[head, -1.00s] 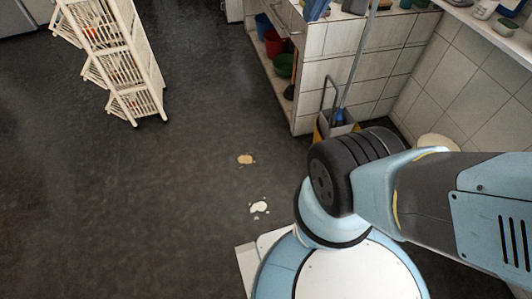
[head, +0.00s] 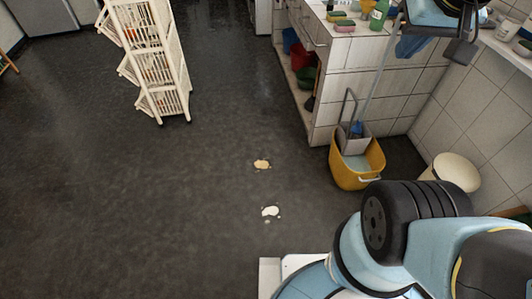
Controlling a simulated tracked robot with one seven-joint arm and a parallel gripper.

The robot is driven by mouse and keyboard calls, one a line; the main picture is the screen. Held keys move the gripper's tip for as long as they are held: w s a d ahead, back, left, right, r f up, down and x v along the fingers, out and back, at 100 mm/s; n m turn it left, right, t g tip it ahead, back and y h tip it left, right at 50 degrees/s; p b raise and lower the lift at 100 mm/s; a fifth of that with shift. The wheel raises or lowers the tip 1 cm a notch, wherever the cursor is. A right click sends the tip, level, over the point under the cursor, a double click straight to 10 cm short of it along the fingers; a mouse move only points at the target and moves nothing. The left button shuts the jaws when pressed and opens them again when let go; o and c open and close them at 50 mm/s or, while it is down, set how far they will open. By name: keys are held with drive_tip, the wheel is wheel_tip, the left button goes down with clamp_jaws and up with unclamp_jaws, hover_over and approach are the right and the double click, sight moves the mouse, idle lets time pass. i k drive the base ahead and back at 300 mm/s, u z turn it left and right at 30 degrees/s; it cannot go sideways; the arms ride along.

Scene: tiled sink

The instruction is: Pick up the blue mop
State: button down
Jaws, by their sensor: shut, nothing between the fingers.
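The blue mop stands in a yellow wringer bucket (head: 347,176) by the end of the tiled counter. Its blue head (head: 356,129) shows at the grey wringer, and its thin grey pole (head: 376,82) leans up and to the right. The pole's upper end is hidden near my arm. My gripper (head: 461,49) shows in part at the upper right, dark grey and shut, with nothing in it. It appears near the upper pole in the picture; I cannot tell the gap in depth.
A tiled counter (head: 375,58) carries sponges and a green bottle (head: 379,14). A blue cloth (head: 411,46) hangs by its edge. A white round bin (head: 455,170) stands by the right wall. A white rack (head: 150,60) stands at left.

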sight(355, 132)
drive_tip(key=k, duration=0.5)
drive_tip(key=z, duration=0.65)
drive_tip(key=i, duration=0.85)
drive_tip(key=z, duration=0.5)
drive_tip(key=i, duration=0.7)
drive_tip(key=u, duration=0.35)
